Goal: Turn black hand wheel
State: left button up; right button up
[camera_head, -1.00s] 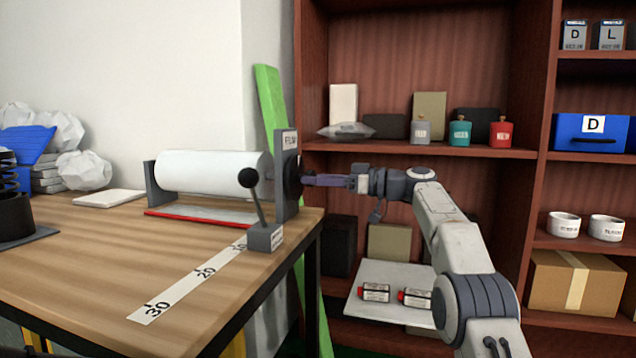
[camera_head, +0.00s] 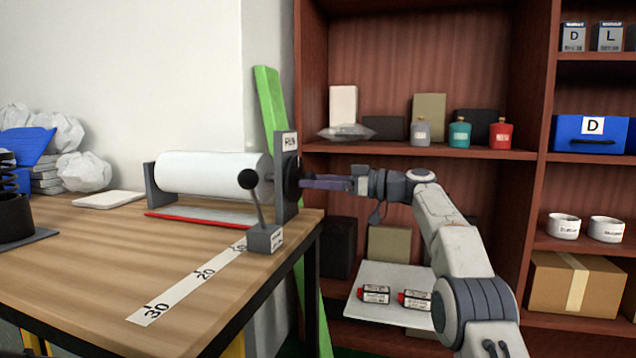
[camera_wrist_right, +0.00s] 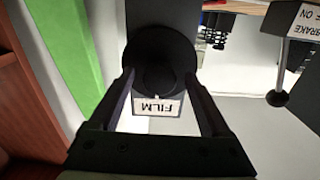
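The black hand wheel (camera_wrist_right: 160,45) is a dark round disc with a central hub, on the grey end plate (camera_head: 286,185) of the film roller. In the head view, it is mostly hidden by the plate and my gripper. My right gripper (camera_head: 304,182) comes in from the right, its fingertips at the wheel. In the right wrist view, its two fingers (camera_wrist_right: 160,75) stand apart, one at each side of the wheel's rim, and look closed on it; exact contact is hard to see. A FILM label (camera_wrist_right: 157,106) shows upside down between the fingers. My left gripper is out of view.
The white film roll (camera_head: 212,171) lies on the wooden table (camera_head: 110,255). A black-knobbed brake lever (camera_head: 249,180) stands close to the end plate. A green board (camera_head: 270,100) leans behind. The brown shelf (camera_head: 420,149) with bottles is behind my right arm.

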jog(key=b+v, duration=0.1)
jog(key=v, duration=0.9)
jog(key=shift+d, duration=0.25)
